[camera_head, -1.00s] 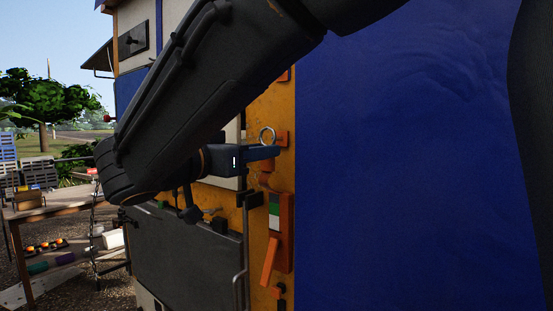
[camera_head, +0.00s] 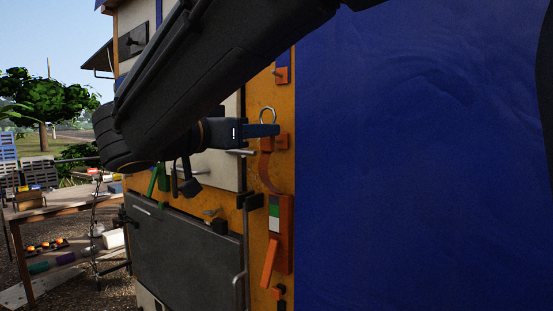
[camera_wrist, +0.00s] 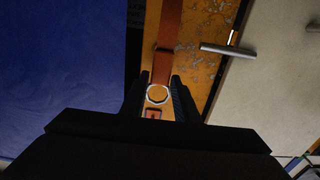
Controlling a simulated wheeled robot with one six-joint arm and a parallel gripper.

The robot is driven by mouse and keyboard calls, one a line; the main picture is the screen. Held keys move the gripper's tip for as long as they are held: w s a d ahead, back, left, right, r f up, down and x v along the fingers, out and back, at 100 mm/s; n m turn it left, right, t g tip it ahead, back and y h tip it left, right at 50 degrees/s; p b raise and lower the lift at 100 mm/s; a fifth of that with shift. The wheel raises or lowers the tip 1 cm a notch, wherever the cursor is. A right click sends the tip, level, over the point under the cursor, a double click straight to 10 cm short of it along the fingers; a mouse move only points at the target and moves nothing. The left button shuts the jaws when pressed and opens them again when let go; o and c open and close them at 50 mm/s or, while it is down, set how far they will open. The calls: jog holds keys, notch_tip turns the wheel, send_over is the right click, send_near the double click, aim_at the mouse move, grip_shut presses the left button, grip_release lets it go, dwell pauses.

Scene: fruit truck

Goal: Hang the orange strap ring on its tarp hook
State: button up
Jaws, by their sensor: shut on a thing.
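A silver ring (camera_head: 268,113) on an orange strap (camera_head: 266,170) stands upright just above my gripper (camera_head: 272,131) in the head view. My gripper is shut on the strap ring's end, with its fingers pointing right along the ochre truck post. The strap runs down to the orange ratchet (camera_head: 279,218). An orange hook plate (camera_head: 282,75) with a small dark peg sits on the post above the ring, apart from it. The wrist view shows the ring (camera_wrist: 157,94) between my fingertips, the strap (camera_wrist: 169,35) beyond it and a small orange plate (camera_wrist: 154,114) near it.
Another orange plate (camera_head: 282,142) is on the post just below my fingers. A blue tarp (camera_head: 410,150) covers the right side. A dark panel (camera_head: 185,250) and a vertical bar stand lower left. A table (camera_head: 65,205) with goods is at far left.

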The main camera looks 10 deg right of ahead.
notch_tip(320, 180, up, 10)
jog(key=p, duration=0.1)
dwell(1.1)
jog(key=shift+f+b, duration=0.1)
jog(key=shift+b, duration=0.4)
dwell(0.5)
jog(key=shift+f+b+x, duration=0.15)
jog(key=shift+b+x, duration=0.6)
jog(key=shift+b, duration=0.15)
jog(key=shift+f+b+x, duration=0.1)
jog(key=shift+b+x, duration=0.65)
jog(key=shift+b, duration=0.1)
jog(key=shift+w+d+f+b, duration=0.45)
jog(key=shift+f+b, duration=0.05)
jog(key=shift+b, duration=1.3)
dwell(1.6)
